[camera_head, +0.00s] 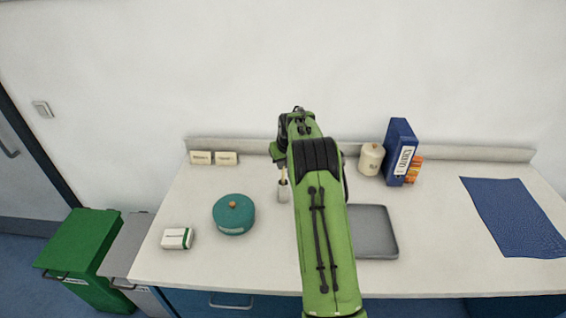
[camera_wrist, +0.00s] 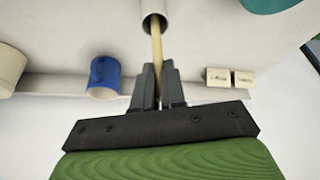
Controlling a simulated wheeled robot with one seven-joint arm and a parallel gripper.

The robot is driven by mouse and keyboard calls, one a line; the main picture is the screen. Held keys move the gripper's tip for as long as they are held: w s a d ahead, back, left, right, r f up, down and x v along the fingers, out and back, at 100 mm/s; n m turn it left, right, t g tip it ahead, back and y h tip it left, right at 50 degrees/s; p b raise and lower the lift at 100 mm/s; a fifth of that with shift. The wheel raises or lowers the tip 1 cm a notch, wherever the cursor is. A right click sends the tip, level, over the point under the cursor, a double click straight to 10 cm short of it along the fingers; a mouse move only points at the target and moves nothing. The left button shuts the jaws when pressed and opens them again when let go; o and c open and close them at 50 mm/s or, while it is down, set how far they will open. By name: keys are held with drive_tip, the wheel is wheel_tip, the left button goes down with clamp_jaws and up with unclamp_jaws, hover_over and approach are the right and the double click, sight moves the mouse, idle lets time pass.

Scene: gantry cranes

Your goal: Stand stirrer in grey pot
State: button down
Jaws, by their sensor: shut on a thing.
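My gripper (camera_wrist: 158,72) is shut on the stirrer (camera_wrist: 156,48), a thin pale wooden stick, in the wrist view. The stirrer's far end reaches into the mouth of the small grey pot (camera_wrist: 154,12); how deep it goes is hidden. In the head view the stirrer (camera_head: 283,174) stands roughly upright over the grey pot (camera_head: 283,194), just left of my arm. My fingers are hidden behind the arm there.
A teal lidded pot (camera_head: 233,216) and a white box (camera_head: 177,238) stand left. Two label cards (camera_head: 213,158) are at the back. A blue mug (camera_wrist: 103,76) shows in the wrist view. Right are a cream jar (camera_head: 371,159), blue binder (camera_head: 399,151), grey tray (camera_head: 386,246) and blue mat (camera_head: 515,217).

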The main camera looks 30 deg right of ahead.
drive_tip(key=c, duration=1.1)
unclamp_jaws()
drive_tip(key=v, duration=1.6)
drive_tip(key=shift+f, duration=0.1)
